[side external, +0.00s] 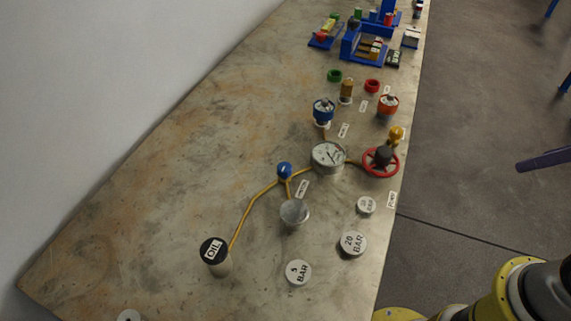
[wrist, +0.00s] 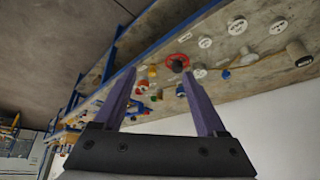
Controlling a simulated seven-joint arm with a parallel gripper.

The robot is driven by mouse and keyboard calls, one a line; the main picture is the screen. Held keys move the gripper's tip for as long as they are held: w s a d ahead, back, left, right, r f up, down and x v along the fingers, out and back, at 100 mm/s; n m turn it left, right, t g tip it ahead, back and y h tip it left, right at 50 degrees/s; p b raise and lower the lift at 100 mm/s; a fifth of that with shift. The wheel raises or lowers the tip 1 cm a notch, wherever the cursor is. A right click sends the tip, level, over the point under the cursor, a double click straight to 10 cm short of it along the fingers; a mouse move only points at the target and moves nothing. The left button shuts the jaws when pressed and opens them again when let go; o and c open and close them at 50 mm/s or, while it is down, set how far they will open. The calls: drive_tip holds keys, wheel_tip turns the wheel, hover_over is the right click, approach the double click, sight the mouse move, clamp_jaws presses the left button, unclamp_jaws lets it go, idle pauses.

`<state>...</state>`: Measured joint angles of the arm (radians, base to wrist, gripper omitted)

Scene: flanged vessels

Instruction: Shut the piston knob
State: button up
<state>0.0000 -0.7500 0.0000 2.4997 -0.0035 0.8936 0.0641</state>
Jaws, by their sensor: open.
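A blue knob (side external: 285,170) sits on the brass-coloured pipe line, beside a small label (side external: 302,188) too small to read surely. It also shows small in the wrist view (wrist: 225,74). A silver round-topped cylinder (side external: 293,213) stands just below the knob in the side view. My gripper (wrist: 157,75) is open and empty, its two purple fingers wide apart, well away from the bench parts. In the side view only a purple finger (side external: 545,160) shows at the right edge, over the floor. The knob's exact setting is too small to tell.
A gauge (side external: 328,157) and a red handwheel (side external: 381,163) stand right of the knob. An OIL-labelled cylinder (side external: 216,256) is at lower left. Round weights, including 20 BAR (side external: 352,244) and 5 BAR (side external: 298,273), lie in front. The bench's left side (side external: 160,190) is clear.

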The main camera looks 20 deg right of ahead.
drive_tip(key=w+a+r+m+t, duration=0.1)
drive_tip(key=w+r+m, duration=0.1)
drive_tip(key=w+r, duration=0.35)
drive_tip(key=w+a+r+m, duration=0.1)
drive_tip(key=w+r, duration=0.1)
drive_tip(key=w, duration=0.7)
drive_tip(key=n+g, duration=0.1)
drive_tip(key=n, duration=0.2)
hover_over(285, 167)
drive_tip(key=s+d, duration=0.3)
drive_tip(key=d, duration=0.2)
wheel_tip(285, 167, down, 12)
drive_tip(key=s+a+f+n+g, duration=0.1)
drive_tip(key=s+a+f, duration=0.2)
drive_tip(key=a+f, duration=0.25)
drive_tip(key=x, duration=1.4)
drive_tip(key=shift+d+f, duration=0.2)
drive_tip(key=shift+d, duration=0.05)
drive_tip(key=shift+c, duration=0.2)
clamp_jaws()
